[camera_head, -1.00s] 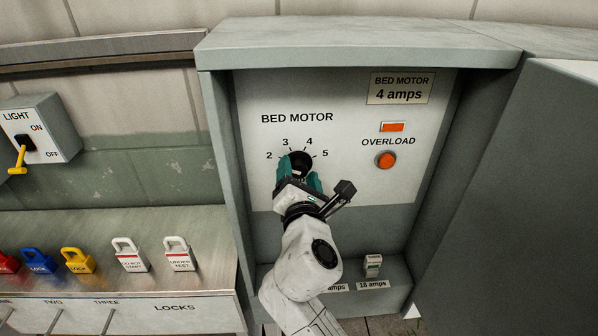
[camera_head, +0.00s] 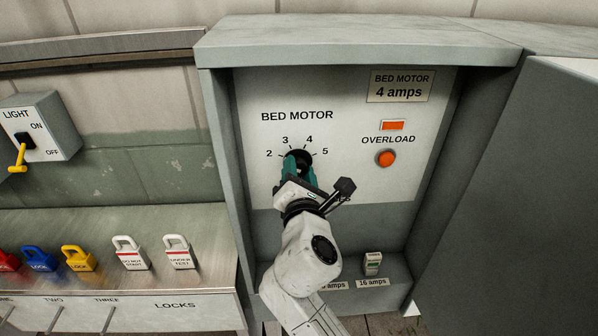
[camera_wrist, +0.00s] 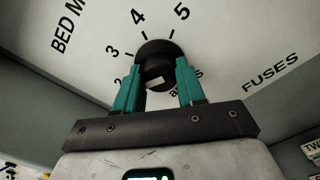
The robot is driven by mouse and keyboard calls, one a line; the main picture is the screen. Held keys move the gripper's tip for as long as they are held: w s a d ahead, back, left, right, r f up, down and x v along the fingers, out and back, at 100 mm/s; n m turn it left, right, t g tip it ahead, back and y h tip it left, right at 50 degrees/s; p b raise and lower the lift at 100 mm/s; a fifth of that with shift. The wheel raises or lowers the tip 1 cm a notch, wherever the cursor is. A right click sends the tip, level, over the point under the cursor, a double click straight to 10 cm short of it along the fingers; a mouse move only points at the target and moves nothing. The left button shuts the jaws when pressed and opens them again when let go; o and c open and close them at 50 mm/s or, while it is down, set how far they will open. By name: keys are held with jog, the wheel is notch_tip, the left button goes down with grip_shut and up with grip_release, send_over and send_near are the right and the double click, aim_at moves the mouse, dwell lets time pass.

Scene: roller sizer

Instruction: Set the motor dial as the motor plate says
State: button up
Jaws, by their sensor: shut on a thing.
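The black motor dial (camera_head: 305,157) sits on the pale panel under the words BED MOTOR, with marks 2, 3, 4 and 5 around its top. My gripper (camera_head: 299,168) is at the dial from below, its teal fingers on either side of it. In the wrist view the fingers (camera_wrist: 160,82) are shut on the dial (camera_wrist: 154,55). I cannot tell which mark the dial points to. The motor plate (camera_head: 400,86) at the panel's upper right reads BED MOTOR, 4 amps.
An orange OVERLOAD button (camera_head: 386,158) and an orange lamp (camera_head: 393,125) are right of the dial. A fuse (camera_head: 372,263) stands on the cabinet floor. The open cabinet door (camera_head: 515,210) is at right. Padlocks (camera_head: 130,253) and a LIGHT switch (camera_head: 24,142) are at left.

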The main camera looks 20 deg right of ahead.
jog(key=shift+f+m, duration=0.1)
jog(key=shift+m, duration=0.2)
jog(key=m+b, duration=0.1)
jog(key=m, duration=0.1)
jog(key=shift+m+b, duration=0.3)
jog(key=m+b, duration=0.2)
jog(key=m, duration=0.3)
jog(key=shift+f+b, duration=0.1)
jog(key=shift+b, duration=0.3)
jog(key=m+b, duration=0.3)
jog(key=m, duration=0.2)
jog(key=shift+m, duration=0.4)
jog(key=shift+m+b, duration=1.05)
jog(key=shift+m, duration=0.75)
jog(key=o, duration=1.1)
jog(key=shift+c, duration=0.2)
